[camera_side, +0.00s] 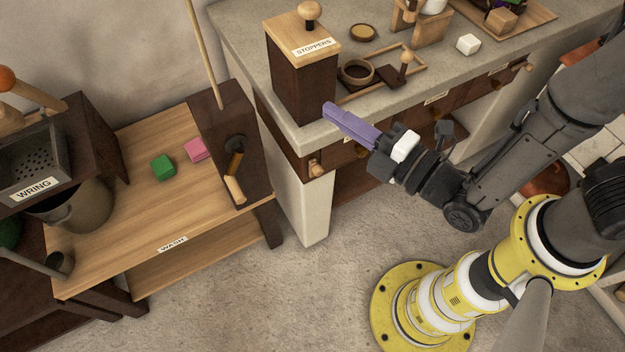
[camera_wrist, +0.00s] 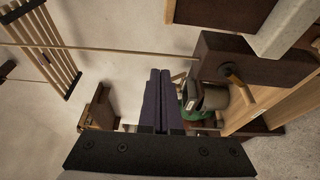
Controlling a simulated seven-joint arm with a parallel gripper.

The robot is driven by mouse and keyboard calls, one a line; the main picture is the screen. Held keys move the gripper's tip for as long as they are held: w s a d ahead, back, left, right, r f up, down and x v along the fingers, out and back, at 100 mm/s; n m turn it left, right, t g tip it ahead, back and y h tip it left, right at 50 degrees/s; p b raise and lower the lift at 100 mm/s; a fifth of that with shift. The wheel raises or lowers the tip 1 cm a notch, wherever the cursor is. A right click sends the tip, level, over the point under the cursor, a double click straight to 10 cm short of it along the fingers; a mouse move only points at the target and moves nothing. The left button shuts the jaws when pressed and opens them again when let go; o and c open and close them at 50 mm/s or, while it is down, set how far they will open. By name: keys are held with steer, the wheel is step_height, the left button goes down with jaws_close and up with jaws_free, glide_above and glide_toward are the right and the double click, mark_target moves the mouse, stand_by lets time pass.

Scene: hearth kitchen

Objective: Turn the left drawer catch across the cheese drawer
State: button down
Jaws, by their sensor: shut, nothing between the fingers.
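My gripper (camera_side: 327,109) has purple fingers, closed together and empty. In the side view they overlap the counter's front edge, just right of the stoppers box; their exact distance from it is unclear. In the wrist view the fingers (camera_wrist: 160,75) point away with nothing between them. A small light wooden piece (camera_side: 317,169) on the counter's left front end may be the left catch; I cannot tell which way it is turned. Dark drawer fronts (camera_side: 468,94) run along the counter, partly hidden by my arm. I cannot read which is the cheese drawer.
The stoppers box (camera_side: 301,85) stands on the counter's left corner, beside a wooden frame (camera_side: 398,55) with small dishes. A wash bench (camera_side: 130,205) stands left, with a green block (camera_side: 162,167), a pink block (camera_side: 196,149) and a dark tap post (camera_side: 226,130). Open floor lies between.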

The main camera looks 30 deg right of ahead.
glide_toward(316, 172)
steer(key=a+f, duration=0.5)
steer(key=w, duration=1)
steer(key=shift+d+r, duration=0.2)
steer(key=shift+d, duration=0.3)
